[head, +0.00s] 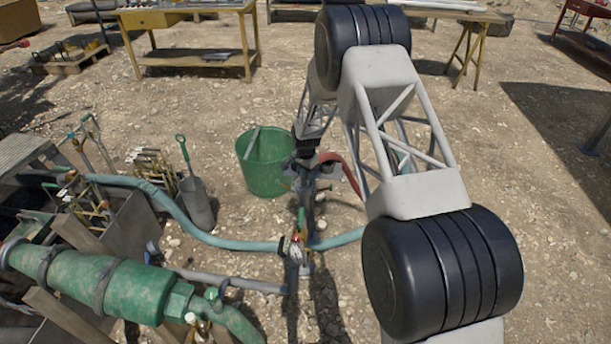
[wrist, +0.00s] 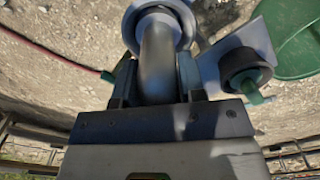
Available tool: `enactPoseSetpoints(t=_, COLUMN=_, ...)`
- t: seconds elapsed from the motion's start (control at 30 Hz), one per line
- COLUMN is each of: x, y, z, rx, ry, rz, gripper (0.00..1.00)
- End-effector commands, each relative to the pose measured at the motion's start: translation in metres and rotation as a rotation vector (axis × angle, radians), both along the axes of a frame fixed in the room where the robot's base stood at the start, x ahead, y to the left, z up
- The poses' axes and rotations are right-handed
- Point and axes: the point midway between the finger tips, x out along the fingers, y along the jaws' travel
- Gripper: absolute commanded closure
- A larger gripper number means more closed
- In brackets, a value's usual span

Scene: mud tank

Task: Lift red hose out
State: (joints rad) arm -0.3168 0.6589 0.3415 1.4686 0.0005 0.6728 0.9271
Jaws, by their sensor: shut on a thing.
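The red hose (head: 345,168) arches from beside my gripper down to the right and passes behind my arm in the head view. In the wrist view the red hose (wrist: 50,52) is a thin line at upper left, ending by a green fitting near the left finger. My gripper (head: 304,172) points down at the upright grey stand. In the wrist view my gripper (wrist: 157,80) is shut on a dark grey curved pipe (wrist: 158,62), one finger on each side. A round grey collar (wrist: 170,12) lies beyond it. The head view hides the fingertips.
A green bucket (head: 262,172) stands just left of my gripper. A teal hose (head: 215,236) crosses below it. A green pipe (head: 105,285) and grey pipe (head: 230,284) lie lower left. A yellow workbench (head: 190,55) is behind.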

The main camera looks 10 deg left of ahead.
Motion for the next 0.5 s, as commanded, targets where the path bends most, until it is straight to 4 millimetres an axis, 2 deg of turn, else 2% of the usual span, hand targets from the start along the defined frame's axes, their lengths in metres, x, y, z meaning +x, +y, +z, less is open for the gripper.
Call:
enactPoseSetpoints(t=0.27, x=0.001, y=0.000, z=0.022, rx=0.001, ry=-0.003, rz=0.000, gripper=1.00)
enactPoseSetpoints(t=0.5, x=0.001, y=0.000, z=0.056, rx=0.001, ry=-0.003, rz=0.000, gripper=1.00)
